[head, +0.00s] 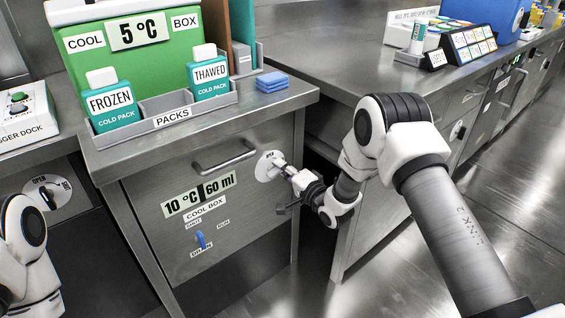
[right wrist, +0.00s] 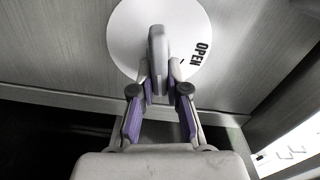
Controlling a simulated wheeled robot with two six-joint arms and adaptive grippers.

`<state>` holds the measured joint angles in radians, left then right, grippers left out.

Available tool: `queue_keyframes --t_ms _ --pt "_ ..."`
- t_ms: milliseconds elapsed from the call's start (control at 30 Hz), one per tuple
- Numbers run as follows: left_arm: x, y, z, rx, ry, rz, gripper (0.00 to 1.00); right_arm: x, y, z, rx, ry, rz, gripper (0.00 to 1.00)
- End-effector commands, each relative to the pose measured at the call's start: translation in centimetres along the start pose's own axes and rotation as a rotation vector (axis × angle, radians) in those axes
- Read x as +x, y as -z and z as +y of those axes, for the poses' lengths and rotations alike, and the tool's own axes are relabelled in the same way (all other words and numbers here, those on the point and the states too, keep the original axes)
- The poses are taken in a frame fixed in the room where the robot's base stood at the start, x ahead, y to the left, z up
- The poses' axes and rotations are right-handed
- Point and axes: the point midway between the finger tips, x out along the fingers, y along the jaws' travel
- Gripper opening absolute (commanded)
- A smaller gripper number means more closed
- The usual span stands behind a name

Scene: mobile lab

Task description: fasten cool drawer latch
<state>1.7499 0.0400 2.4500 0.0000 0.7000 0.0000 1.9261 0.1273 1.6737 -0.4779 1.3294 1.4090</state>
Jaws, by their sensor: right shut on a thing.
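The cool drawer (head: 240,235) has a grey metal front with a bar handle (head: 224,159) and labels reading "10 °C 60 ml" and "COOL BOX". Its front looks flush with the cabinet. The latch is a grey lever (right wrist: 158,45) on a round white plate (right wrist: 124,32), with the word OPEN to the lever's right in the right wrist view. In the head view the plate (head: 264,166) is at the drawer's upper right. My right gripper (right wrist: 160,88) is shut on the latch lever, its purple-padded fingers on either side. My left arm shows at the left edge; its gripper is out of view.
A green 5 °C box (head: 140,60) and a packs tray (head: 185,118) with two cold packs stand on the counter above. A blue slider (head: 201,240) sits low on the drawer front. Another bench (head: 350,60) stands to the right, past a dark gap.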

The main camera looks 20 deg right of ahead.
Motion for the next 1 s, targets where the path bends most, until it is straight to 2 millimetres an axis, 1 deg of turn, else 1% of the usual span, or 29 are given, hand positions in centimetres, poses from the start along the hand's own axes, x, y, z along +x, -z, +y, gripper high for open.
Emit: queue_keyframes --t_ms 33,200,400,667,967,1000 --pt "-0.29 0.00 0.00 0.000 0.000 0.000 0.00 -0.15 -0.71 0.42 0.034 -0.012 -0.017 0.00" --pt "-0.66 0.00 0.00 0.000 0.000 0.000 0.00 -0.16 -0.80 0.71 0.143 -0.014 -0.018 0.00" --pt "-0.90 0.00 0.01 0.000 0.000 0.000 0.00 -0.14 -0.85 0.85 0.219 -0.014 -0.018 0.00" --pt "-0.97 0.00 0.01 0.000 0.000 0.000 0.00 -0.12 -0.87 0.91 0.253 -0.013 -0.017 0.00" --pt "-0.97 0.00 0.01 0.000 0.000 0.000 0.00 -0.11 -0.86 0.88 0.253 -0.012 -0.017 0.00" --pt "-0.97 0.00 0.01 0.000 0.000 0.000 0.00 -0.11 -0.86 0.88 0.253 -0.012 -0.017 0.24"
